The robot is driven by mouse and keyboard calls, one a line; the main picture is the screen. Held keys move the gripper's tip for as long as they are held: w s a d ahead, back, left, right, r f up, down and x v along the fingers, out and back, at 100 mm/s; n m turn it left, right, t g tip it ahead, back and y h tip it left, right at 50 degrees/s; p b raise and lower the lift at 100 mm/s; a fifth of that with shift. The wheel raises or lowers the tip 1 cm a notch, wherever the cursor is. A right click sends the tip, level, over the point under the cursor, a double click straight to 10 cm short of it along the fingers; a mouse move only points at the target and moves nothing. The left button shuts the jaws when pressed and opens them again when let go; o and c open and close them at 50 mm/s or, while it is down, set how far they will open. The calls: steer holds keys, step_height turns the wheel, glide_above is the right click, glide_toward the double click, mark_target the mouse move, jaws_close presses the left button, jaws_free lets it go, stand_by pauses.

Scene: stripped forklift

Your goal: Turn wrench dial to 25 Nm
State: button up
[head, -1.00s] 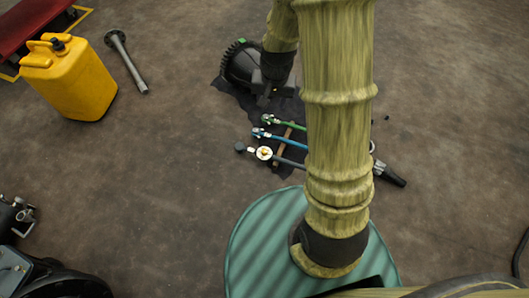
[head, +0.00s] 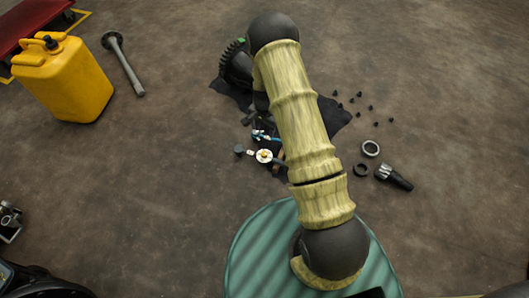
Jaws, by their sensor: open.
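A torque wrench with a round white dial (head: 264,156) and a yellowish centre lies on the ground in the head view. Its dark socket end (head: 240,149) points left, and its handle is hidden behind my arm. A blue wrench (head: 263,135) lies just above it, mostly hidden. My gripper (head: 254,120) is open, small and dark at the far end of my arm, above the wrench heads and apart from the dial. Its fingers are hard to make out against the dark cloth.
A dark cloth (head: 335,117) with a black toothed gear (head: 236,65) lies beyond. Rings (head: 371,148), a pinion (head: 394,177) and several small bolts lie to the right. A yellow canister (head: 66,80) and a metal shaft (head: 124,63) are at upper left.

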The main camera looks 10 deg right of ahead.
mark_target(265, 153)
step_height(265, 153, down, 18)
steer(key=b, duration=0.9)
steer(key=shift+r, duration=0.25)
steer(key=c, duration=1)
